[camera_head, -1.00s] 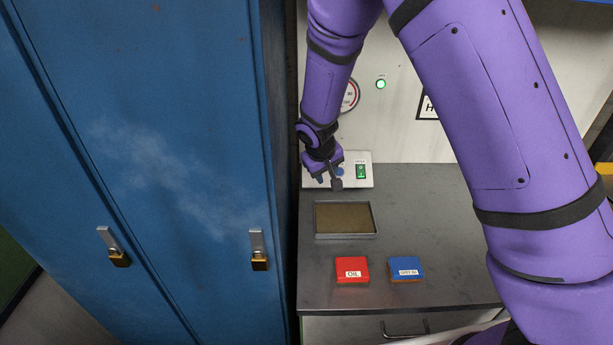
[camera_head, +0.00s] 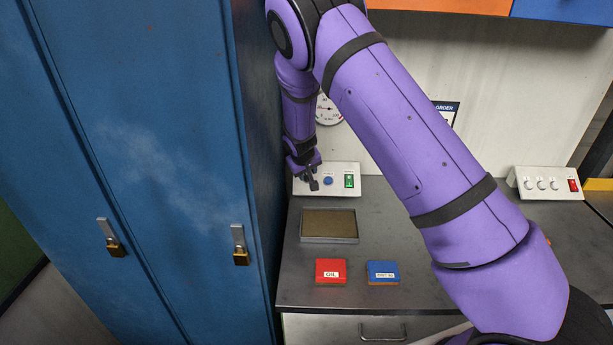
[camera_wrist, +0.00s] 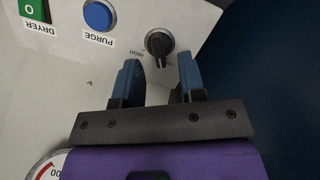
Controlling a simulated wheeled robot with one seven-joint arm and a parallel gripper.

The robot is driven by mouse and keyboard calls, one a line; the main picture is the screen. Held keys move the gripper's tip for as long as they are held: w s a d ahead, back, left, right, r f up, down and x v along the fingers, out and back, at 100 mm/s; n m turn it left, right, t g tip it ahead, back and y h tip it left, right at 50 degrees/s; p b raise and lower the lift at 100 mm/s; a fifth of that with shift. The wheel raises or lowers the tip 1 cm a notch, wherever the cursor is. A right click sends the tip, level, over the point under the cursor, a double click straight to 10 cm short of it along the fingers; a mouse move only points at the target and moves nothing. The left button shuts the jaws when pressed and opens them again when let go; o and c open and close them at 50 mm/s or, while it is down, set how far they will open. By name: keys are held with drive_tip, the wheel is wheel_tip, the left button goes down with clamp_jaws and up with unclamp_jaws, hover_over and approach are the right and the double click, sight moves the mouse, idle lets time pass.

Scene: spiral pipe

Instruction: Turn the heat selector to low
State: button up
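The heat selector is a black knob (camera_wrist: 158,44) on a white panel, seen in the wrist view with a "HIGH" label on its left side; the label on its other side is too small to read. My gripper (camera_wrist: 158,72) is open, with its two blue fingers apart and the knob showing between and just beyond their tips. I cannot tell any contact with the knob. In the head view my gripper (camera_head: 312,184) is at the left part of the control panel (camera_head: 340,188) and hides the knob there.
A blue purge button (camera_wrist: 97,15) and a green dryer switch (camera_wrist: 34,9) sit beside the knob. A blue locker (camera_head: 150,180) stands close on the left. A tray (camera_head: 329,239), a red oil box (camera_head: 330,271) and a blue box (camera_head: 383,272) lie on the bench.

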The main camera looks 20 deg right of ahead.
sight(308, 177)
drive_tip(key=shift+x, duration=1.45)
drive_tip(key=c, duration=0.6)
drive_tip(key=shift+o, duration=0.2)
drive_tip(key=shift+n, duration=1.5)
drive_tip(key=o, duration=0.6)
drive_tip(key=shift+c, duration=0.2)
drive_tip(key=shift+r, duration=0.1)
